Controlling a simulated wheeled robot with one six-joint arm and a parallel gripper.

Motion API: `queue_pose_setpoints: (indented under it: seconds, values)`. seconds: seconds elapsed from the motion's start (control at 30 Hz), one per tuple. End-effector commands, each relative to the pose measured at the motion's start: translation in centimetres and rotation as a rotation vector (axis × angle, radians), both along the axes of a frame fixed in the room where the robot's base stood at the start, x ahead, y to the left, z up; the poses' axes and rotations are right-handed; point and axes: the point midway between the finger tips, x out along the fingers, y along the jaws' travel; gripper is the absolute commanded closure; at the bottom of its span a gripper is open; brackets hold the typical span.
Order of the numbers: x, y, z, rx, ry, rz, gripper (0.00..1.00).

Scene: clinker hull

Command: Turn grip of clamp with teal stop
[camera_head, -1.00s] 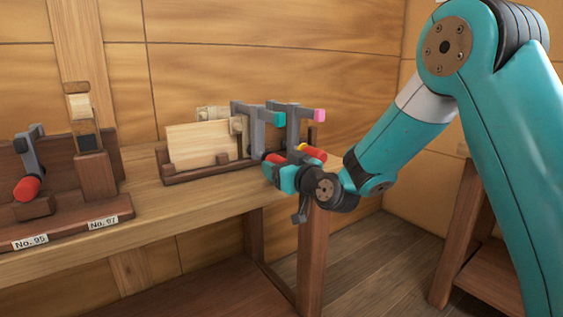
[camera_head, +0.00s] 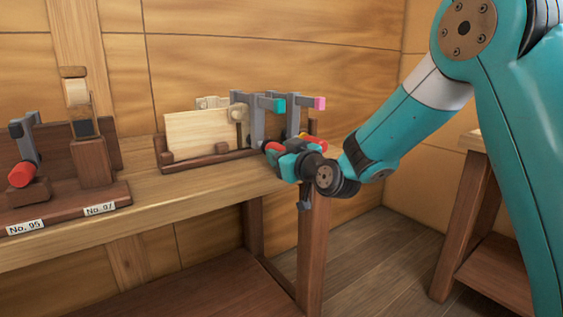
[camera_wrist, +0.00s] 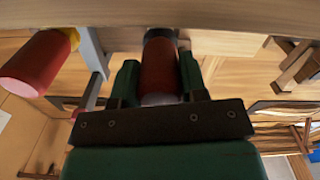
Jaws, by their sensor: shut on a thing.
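The clamp with the teal stop (camera_head: 278,104) is a grey clamp standing at the right end of the bench, beside a pale board. Its red grip (camera_head: 274,147) is low on it, partly hidden by my gripper (camera_head: 283,160). In the wrist view the red grip (camera_wrist: 158,68) sits between the two green fingers of my gripper (camera_wrist: 160,80), which is shut on it. The clamp with the pink stop (camera_head: 319,103) stands just to the right. Its red grip with a yellow collar shows in the wrist view (camera_wrist: 38,62), apart from my fingers.
The pale board (camera_head: 200,132) rests in a wooden holder left of the clamps. Further left, another clamp with a red grip (camera_head: 22,174) and a wooden post (camera_head: 95,165) stand on a base labelled No. 95 and No. 97. Floor in front right is clear.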

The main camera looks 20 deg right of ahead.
Motion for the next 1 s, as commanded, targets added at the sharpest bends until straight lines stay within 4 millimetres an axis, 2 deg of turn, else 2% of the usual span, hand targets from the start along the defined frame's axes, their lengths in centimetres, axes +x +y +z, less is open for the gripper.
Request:
queue_pose_setpoints:
  seconds: [0.13,0.6,1.0]
  values:
    - [-0.03,0.1,-0.62,-0.11,-0.042,-0.002,0.84]
    - [-0.01,0.08,-0.39,-0.459,-0.154,-0.009,0.84]
    - [0.01,0.11,-0.04,-0.592,-0.195,-0.012,0.84]
